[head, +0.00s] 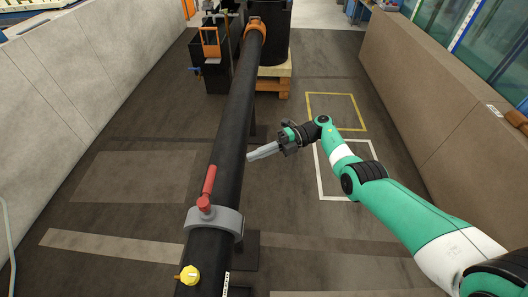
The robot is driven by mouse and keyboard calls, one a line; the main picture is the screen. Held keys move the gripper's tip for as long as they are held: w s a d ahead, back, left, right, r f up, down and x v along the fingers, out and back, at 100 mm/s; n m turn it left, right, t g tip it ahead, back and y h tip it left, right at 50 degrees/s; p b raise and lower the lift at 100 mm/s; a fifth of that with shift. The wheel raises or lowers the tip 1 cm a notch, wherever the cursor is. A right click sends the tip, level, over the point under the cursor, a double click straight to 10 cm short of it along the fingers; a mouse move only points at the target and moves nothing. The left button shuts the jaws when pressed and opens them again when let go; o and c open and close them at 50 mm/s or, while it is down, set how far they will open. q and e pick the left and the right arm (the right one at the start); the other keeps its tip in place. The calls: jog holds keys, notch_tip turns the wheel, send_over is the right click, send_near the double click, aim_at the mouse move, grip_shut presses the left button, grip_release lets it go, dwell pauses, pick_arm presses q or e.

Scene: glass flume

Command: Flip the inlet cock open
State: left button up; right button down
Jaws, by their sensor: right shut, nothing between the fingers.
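A black pipe (233,135) runs from the bottom of the head view up to the far end. A red lever (208,186), which looks like the inlet cock's handle, sits on top of it by a grey collar (228,218). The lever points away from me, roughly along the pipe. My right gripper (251,157) is shut and empty. Its fingertips are close to the pipe's right side, beyond the lever and apart from it. Whether the fingertips touch the pipe is unclear. My left gripper is not in view.
A yellow knob (189,275) sits on the pipe nearer to me. An orange clamp (256,28) is at its far end, by a black drum on a wooden pallet (274,80). Walls stand at both sides.

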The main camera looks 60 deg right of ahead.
jog(key=d, duration=0.1)
jog(key=s+d+b, duration=0.1)
jog(key=shift+d+r, duration=0.15)
jog(key=shift+d, duration=0.15)
dwell(0.3)
